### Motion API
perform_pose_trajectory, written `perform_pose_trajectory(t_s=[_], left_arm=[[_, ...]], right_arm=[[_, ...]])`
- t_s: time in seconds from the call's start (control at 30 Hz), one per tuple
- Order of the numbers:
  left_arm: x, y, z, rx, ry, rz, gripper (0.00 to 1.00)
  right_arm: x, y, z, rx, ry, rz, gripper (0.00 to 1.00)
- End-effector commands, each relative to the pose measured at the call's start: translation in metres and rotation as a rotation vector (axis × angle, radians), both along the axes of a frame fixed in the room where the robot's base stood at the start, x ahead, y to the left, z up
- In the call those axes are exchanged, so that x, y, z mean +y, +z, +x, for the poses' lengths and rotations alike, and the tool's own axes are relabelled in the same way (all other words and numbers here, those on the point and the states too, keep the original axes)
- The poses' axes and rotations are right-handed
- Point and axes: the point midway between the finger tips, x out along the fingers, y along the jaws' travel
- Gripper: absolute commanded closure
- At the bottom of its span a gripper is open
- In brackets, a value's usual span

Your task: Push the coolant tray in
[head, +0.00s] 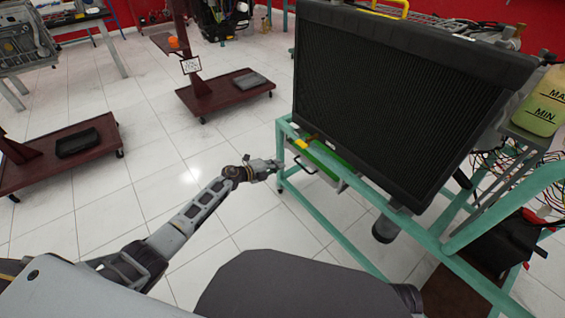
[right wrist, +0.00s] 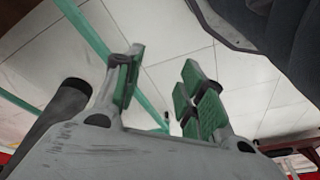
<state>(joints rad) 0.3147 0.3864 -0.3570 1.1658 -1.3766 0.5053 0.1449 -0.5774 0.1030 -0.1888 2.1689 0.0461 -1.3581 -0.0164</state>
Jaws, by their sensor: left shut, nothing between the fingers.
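The coolant tray (head: 325,160) shows green with a pale edge in the head view. It sits low under the big black radiator (head: 390,95), inside the teal frame, with a dark handle (head: 303,165) on its near left side. How far the tray sticks out is hard to tell. My left gripper (head: 277,164) is shut and empty, just left of the handle; I cannot tell whether it touches. My right gripper (right wrist: 162,80) shows in the right wrist view, its green-padded fingers apart with nothing between them. It is not visible in the head view.
The teal frame (head: 345,238) stands on white floor tiles. A yellowish coolant bottle (head: 543,105) and wiring are at the right, with a dark battery (head: 497,245) lower down. Red wheeled stands (head: 225,92) are farther back.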

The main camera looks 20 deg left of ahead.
Motion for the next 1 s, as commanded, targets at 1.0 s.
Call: perform_pose_trajectory(t_s=[1.0], left_arm=[[0.001, 0.012, -0.009, -0.019, 0.044, -0.044, 1.00]], right_arm=[[-0.002, -0.001, 0.001, 0.005, -0.003, -0.007, 0.60]])
